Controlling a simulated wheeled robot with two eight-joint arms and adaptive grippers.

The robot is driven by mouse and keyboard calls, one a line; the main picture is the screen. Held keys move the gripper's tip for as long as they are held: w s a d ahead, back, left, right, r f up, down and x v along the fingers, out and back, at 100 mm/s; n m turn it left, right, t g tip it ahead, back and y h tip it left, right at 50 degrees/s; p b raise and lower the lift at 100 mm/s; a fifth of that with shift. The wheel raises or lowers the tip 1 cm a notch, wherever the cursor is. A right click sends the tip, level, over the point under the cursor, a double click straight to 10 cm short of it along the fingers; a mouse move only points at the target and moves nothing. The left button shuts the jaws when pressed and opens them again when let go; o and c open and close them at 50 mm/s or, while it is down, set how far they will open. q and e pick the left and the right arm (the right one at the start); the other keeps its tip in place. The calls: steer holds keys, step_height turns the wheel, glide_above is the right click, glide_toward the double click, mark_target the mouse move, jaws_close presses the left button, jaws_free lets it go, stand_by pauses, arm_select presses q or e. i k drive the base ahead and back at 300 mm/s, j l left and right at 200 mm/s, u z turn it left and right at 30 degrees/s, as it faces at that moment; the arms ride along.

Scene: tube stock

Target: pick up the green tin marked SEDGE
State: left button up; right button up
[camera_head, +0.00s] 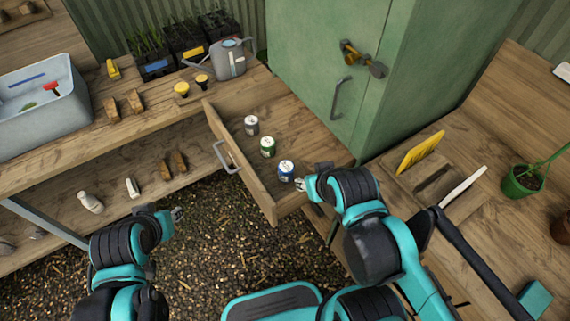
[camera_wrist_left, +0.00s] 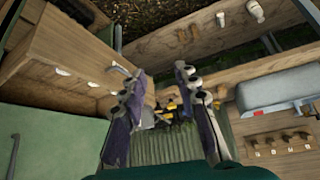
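A green tin (camera_head: 267,146) with a pale label stands in the open wooden drawer (camera_head: 262,188), between a grey tin (camera_head: 251,125) and a blue tin (camera_head: 286,170). The label lettering is too small to read. My right gripper (camera_head: 300,184) is at the drawer's near right part, close beside the blue tin; whether it touches it or is open I cannot tell. My left gripper (camera_head: 178,214) is over the gravel, left of the drawer and well apart from the tins. In the left wrist view its two fingers (camera_wrist_left: 161,76) are spread with nothing between them.
The drawer's front with its metal handle (camera_head: 226,157) stands out over the gravel floor. A green cabinet (camera_head: 330,60) rises behind it. The left bench holds a grey basin (camera_head: 45,122) and a watering can (camera_head: 228,60).

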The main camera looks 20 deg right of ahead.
mark_target(267, 144)
steer(key=i+j+z, duration=0.1)
steer(key=z, duration=0.3)
steer(key=i+j+z, duration=0.2)
steer(key=z, duration=0.2)
steer(key=i+j+z, duration=0.15)
steer(key=z, duration=0.25)
